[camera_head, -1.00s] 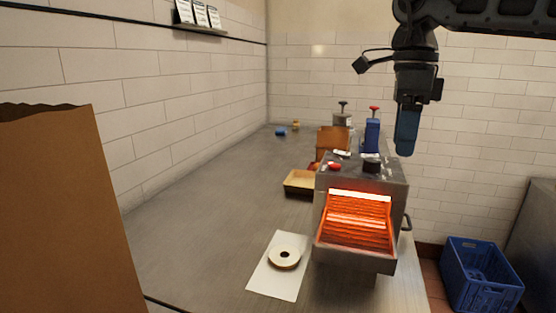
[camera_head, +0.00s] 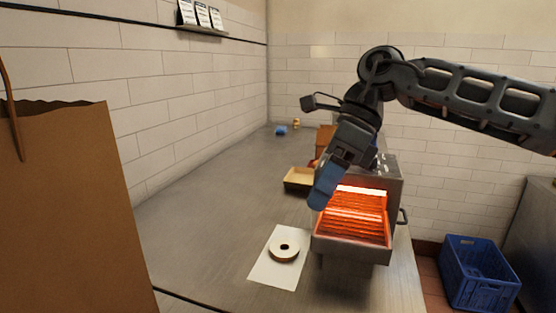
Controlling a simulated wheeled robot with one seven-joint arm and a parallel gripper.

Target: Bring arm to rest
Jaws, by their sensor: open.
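My gripper (camera_head: 320,196) is in the head view, pointing down and to the left with blue fingertips. It is in front of the toaster's upper left part in the picture, and I see nothing held in it. My arm comes in from the right edge. The toaster (camera_head: 352,250) is a steel box on the counter with a glowing orange front chute. A bagel (camera_head: 284,249) lies on a white paper sheet (camera_head: 262,271) to the left of the toaster, apart from my gripper. The arm hides the toaster's top and the dispensers behind it.
A large brown paper bag (camera_head: 75,210) stands close on the left. A shallow tray (camera_head: 299,179) sits on the counter (camera_head: 210,220) behind the bagel. A blue crate (camera_head: 478,272) is on the floor at right. Small blue and yellow items lie far back. The left counter is clear.

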